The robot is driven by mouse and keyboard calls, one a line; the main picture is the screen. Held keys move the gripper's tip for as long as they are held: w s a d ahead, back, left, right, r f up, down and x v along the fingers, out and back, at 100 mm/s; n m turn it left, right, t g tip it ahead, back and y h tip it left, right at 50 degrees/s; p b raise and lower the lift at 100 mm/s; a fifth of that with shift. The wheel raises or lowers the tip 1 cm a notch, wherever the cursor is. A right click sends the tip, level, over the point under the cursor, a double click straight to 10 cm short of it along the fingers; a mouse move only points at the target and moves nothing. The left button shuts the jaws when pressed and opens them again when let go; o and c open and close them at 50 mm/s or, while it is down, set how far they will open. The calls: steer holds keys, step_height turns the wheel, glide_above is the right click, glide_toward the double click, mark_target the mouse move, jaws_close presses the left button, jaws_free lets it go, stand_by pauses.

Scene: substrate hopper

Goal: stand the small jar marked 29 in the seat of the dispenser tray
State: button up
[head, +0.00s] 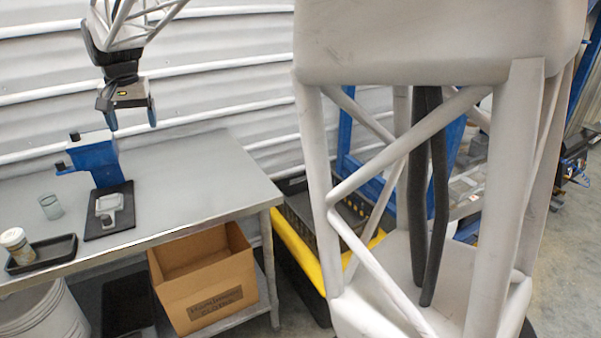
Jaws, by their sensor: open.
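A small pale jar with a beige lid (17,244) stands upright at the left end of a low black tray (52,260) near the table's front left. Its marking is too small to read. A blue dispenser (97,164) stands on a black base (122,227), with a light grey piece (110,203) low at its front. I cannot tell for certain which part is the seat. My gripper (132,119) is open and empty, fingers pointing down, in the air above and slightly right of the dispenser, well away from the jar.
A clear greenish cup (51,207) stands between the jar and the dispenser. The grey metal table (205,185) is bare on its right side. An open cardboard box (208,281) sits on the lower shelf. A white bucket (40,316) stands at the lower left.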

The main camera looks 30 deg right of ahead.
steer(key=s+d+f, duration=0.4)
steer(key=s+d, duration=0.2)
steer(key=s, duration=0.8)
steer(key=s+d+f+n+t, duration=0.1)
steer(key=s+d+f, duration=0.3)
steer(key=s, duration=1)
steer(key=s+d+f+n, duration=0.1)
steer(key=s+d+f, duration=0.3)
steer(key=s, duration=1)
steer(key=d, duration=0.3)
steer(key=shift+d+f, duration=0.15)
steer(key=shift+d, duration=0.2)
steer(key=shift+o, duration=0.4)
